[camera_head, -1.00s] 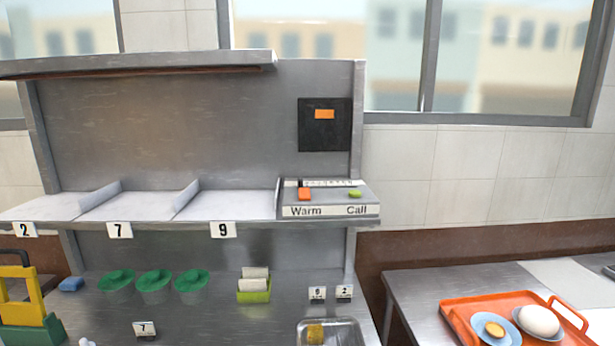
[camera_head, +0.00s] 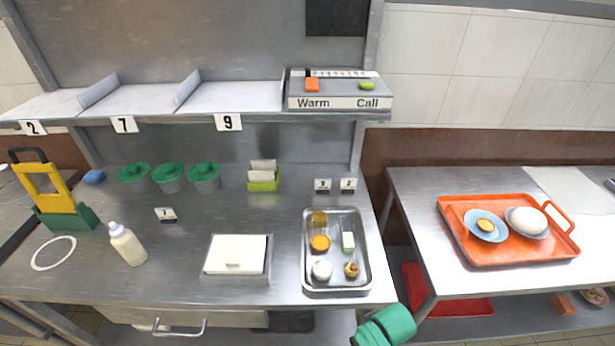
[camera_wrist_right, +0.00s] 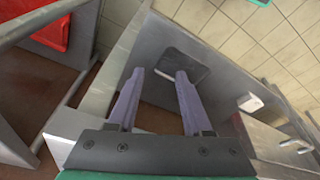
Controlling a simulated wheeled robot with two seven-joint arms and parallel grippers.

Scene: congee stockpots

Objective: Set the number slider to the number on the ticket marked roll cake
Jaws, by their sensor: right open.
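The number slider (camera_head: 308,73) is a small dark marker near the left end of a white number strip (camera_head: 345,73) on the Warm/Call box (camera_head: 340,102), which sits on the shelf's right end. The strip's digits are too small to read. Pale tickets stand in a green holder (camera_head: 262,186) on the counter; no roll cake marking is legible. In the right wrist view my right gripper (camera_wrist_right: 160,74) is open and empty, its fingers apart, low near the counter and away from the slider. My left gripper is out of view.
Number cards 2, 7 and 9 front the shelf (camera_head: 255,115). Green-lidded tubs (camera_head: 171,178), a squeeze bottle (camera_head: 127,246) and a white pad (camera_head: 236,253) are on the counter. An orange tray (camera_head: 480,257) is right.

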